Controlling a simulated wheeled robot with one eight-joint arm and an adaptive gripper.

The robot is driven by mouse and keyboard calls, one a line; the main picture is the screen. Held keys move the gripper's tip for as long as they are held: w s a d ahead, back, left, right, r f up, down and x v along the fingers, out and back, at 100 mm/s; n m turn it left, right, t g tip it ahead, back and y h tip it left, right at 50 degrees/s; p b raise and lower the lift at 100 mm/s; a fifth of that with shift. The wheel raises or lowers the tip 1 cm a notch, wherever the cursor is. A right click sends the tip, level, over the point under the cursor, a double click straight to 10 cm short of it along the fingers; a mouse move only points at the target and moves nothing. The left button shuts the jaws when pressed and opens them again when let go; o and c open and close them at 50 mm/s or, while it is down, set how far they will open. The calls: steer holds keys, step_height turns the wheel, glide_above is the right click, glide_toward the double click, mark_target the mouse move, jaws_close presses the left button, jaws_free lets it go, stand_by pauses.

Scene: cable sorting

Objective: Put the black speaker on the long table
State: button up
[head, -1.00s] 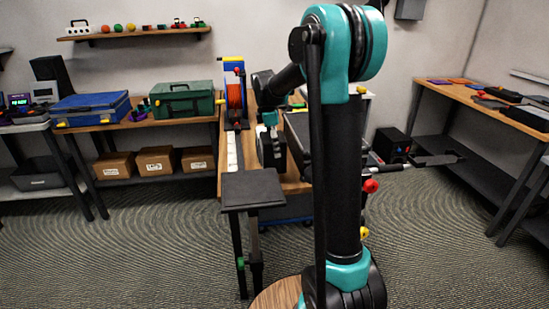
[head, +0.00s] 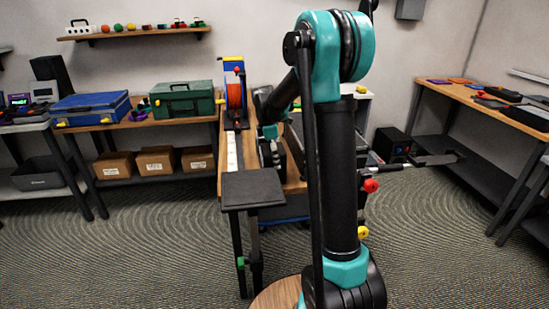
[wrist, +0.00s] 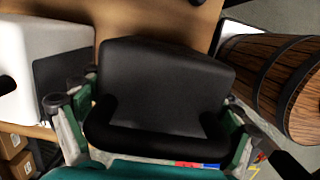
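A black, boxy object with rounded edges, which I take to be the black speaker (wrist: 165,80), fills the middle of the wrist view. My gripper (wrist: 155,110) has a green-padded finger against each side of it. Its lower part is partly covered by dark curved shapes. Brown wood of the long table (wrist: 165,18) shows behind it; I cannot tell whether the speaker touches it.
In the wrist view a white object (wrist: 40,45) is left of the speaker and a wooden barrel (wrist: 280,75) right. In the head view an orange reel (head: 235,95) stands on the table, beside a green case (head: 182,100). A dark panel (head: 252,190) is at the near end.

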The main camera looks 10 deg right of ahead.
steer(key=shift+o, duration=0.6)
steer(key=shift+r, duration=0.1)
steer(key=r, duration=0.4)
steer(key=a+r, duration=0.1)
steer(key=r, duration=0.7)
steer(key=shift+a, duration=0.4)
